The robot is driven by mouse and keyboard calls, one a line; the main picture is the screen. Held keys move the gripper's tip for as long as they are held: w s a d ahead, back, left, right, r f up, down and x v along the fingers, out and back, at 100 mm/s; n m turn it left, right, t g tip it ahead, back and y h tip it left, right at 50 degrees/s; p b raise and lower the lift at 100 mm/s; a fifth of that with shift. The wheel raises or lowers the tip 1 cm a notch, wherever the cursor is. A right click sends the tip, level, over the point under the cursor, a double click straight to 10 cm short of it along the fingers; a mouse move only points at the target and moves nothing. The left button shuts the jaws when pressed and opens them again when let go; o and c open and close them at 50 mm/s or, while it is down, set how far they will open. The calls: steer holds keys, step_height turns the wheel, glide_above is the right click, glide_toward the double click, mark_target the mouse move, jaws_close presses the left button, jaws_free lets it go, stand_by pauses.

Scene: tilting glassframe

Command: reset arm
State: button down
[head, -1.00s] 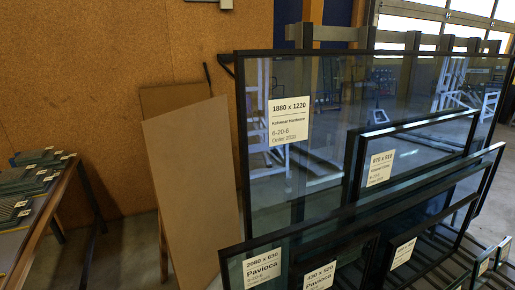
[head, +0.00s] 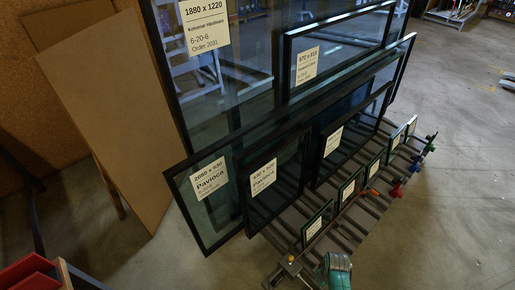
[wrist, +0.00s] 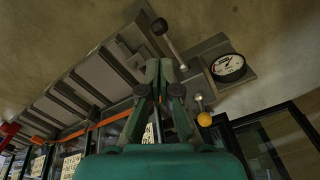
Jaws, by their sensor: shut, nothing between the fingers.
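My gripper (wrist: 163,80) shows in the wrist view with its dark fingers together at the tips and nothing held between them. Its green body fills the bottom of that view. In the head view a green part of my arm (head: 337,270) shows at the bottom edge, beside the lower end of the slatted rack (head: 368,212). Several black-framed glass panes with white labels lean on the rack, among them the large 1880 x 1220 pane (head: 222,75) and the Pavioca pane (head: 205,225). In the wrist view a round gauge (wrist: 229,67) and a yellow knob (wrist: 204,119) lie close to the fingers.
Brown boards (head: 108,110) lean against the wall at left. Red trays (head: 28,272) sit at the bottom left. Colored knobs, one red (head: 397,188), line the rack's right edge. The concrete floor (head: 455,170) to the right is clear.

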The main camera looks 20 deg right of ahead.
steer(key=shift+r, duration=0.4)
steer(key=s+a+r+n+t+h, duration=0.1)
steer(key=s+a+r+t+h, duration=0.1)
steer(key=s+a+r+t, duration=0.9)
steer(key=r, duration=0.9)
steer(key=s+a+r+t+y, duration=0.1)
steer(key=s+a+r+t, duration=0.1)
steer(key=r, duration=0.9)
steer(key=s+a+r+n+t+y, duration=0.1)
steer(key=s+a+r, duration=0.3)
steer(key=r, duration=0.7)
steer(key=shift+s+t, duration=0.15)
steer(key=shift+t, duration=0.35)
steer(key=shift+a, duration=0.1)
